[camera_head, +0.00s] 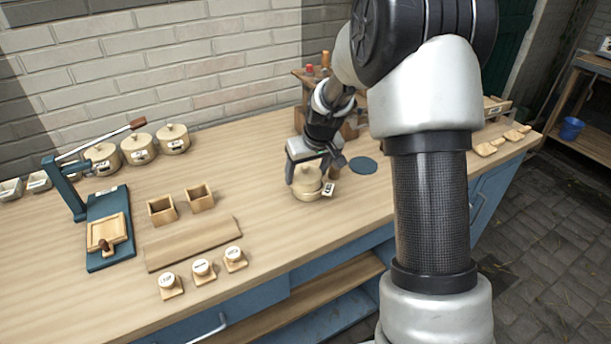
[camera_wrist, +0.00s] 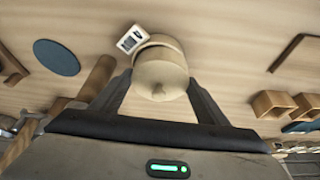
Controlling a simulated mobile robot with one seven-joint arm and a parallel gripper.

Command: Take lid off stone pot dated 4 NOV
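A cream stone pot (camera_head: 306,191) with a round lid (camera_wrist: 161,67) and knob stands on the workbench below my gripper (camera_head: 306,172). A small white tag (camera_wrist: 132,39) with dark marks sits at its side; I cannot read a date on it. In the wrist view my gripper (camera_wrist: 160,84) is open, with one finger on each side of the lid and knob. I cannot tell whether the fingers touch the lid. Three similar lidded, labelled pots stand at the back left: one (camera_head: 103,158), a second (camera_head: 139,149) and a third (camera_head: 173,139). Their labels are too small to read.
A dark blue disc (camera_head: 363,165) lies just right of the pot. Two open wooden boxes (camera_head: 162,210), a board (camera_head: 193,243) and several white-topped stamps (camera_head: 203,269) are to the left. A blue lever press (camera_head: 70,188) stands farther left. A brick wall (camera_head: 150,60) is behind.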

